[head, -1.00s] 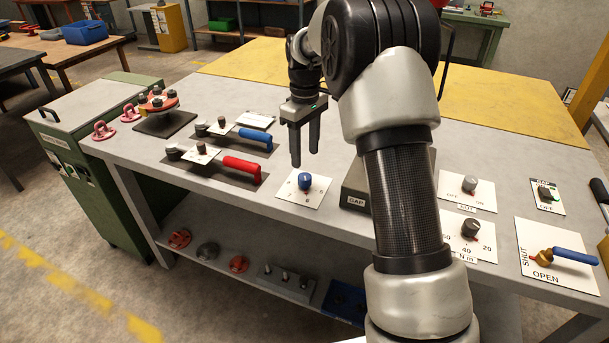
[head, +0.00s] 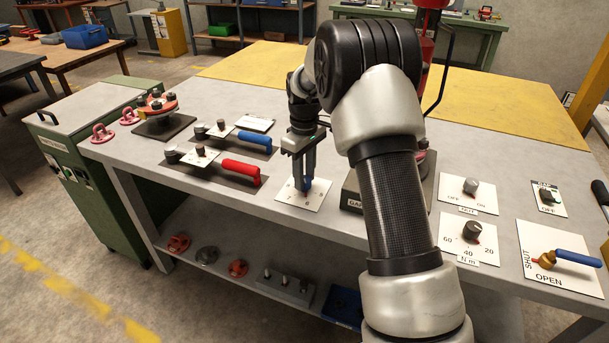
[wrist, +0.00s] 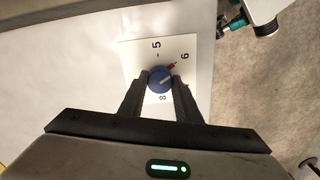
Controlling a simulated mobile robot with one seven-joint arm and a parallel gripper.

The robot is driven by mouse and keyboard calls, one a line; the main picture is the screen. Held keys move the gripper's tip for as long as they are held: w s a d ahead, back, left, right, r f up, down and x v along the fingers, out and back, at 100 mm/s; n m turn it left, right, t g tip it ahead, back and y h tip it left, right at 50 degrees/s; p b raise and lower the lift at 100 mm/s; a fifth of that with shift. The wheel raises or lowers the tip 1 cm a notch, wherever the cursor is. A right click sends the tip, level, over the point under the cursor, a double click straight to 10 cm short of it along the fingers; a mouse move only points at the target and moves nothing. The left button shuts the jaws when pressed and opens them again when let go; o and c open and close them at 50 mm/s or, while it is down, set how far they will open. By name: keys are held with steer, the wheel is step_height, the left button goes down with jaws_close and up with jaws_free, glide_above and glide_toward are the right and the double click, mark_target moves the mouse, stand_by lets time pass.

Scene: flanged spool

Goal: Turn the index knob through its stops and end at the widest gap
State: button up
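The index knob (wrist: 159,78) is round and blue with a pale bar on top. It stands on a white number plate (wrist: 133,53) marked with several digits. Its red pointer shows at the upper right in the wrist view, toward the digit at the plate's right side. My gripper (wrist: 161,80) points down over the plate, one dark finger on each side of the knob, and looks shut on it. In the head view the knob (head: 308,184) is partly hidden by my gripper (head: 306,180).
Red (head: 241,171) and blue (head: 255,134) handled tools lie left. More dials (head: 472,232) and a blue lever (head: 574,256) are at right. Bare bench lies behind the plate.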

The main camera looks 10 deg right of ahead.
steer(key=shift+c, duration=0.9)
steer(key=shift+m, duration=0.3)
steer(key=m+p, duration=0.2)
steer(key=m, duration=0.2)
steer(key=shift+r+m, duration=0.1)
steer(key=shift+m, duration=0.2)
steer(key=m+p, duration=0.1)
steer(key=m, duration=0.5)
steer(key=shift+p, duration=0.4)
steer(key=shift+m, duration=0.4)
steer(key=o, duration=1.1)
steer(key=shift+c, duration=0.2)
